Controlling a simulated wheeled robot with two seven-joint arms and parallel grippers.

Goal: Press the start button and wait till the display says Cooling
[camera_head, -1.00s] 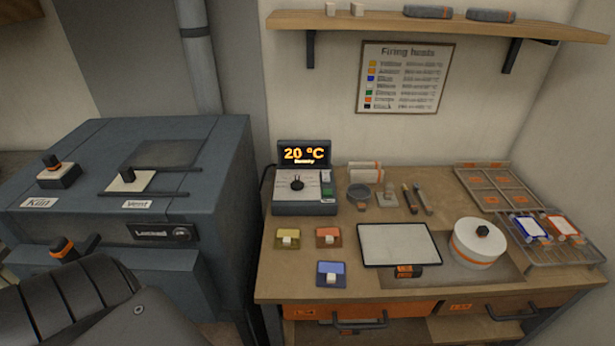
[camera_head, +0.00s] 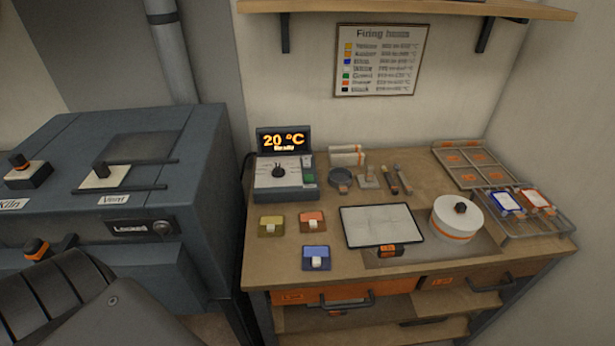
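The control box (camera_head: 285,187) stands at the back left of the wooden bench, with a black dial on its face. Its display (camera_head: 284,140) reads "20 °C" in orange, with a smaller word below that looks like "Ready". A green button (camera_head: 308,177) is on the right side of the box's face, with a pale part above it. I cannot read which control is labelled start. A black and grey piece of my own arm fills the lower left corner. Neither gripper's fingers are in view.
The blue-grey kiln (camera_head: 120,200) stands left of the bench, its label reading "Locked". Yellow, orange and blue pieces (camera_head: 316,257), a white sheet (camera_head: 383,226), a white round pot (camera_head: 457,220) and a wire rack (camera_head: 545,227) occupy the bench. A shelf (camera_head: 420,8) hangs above.

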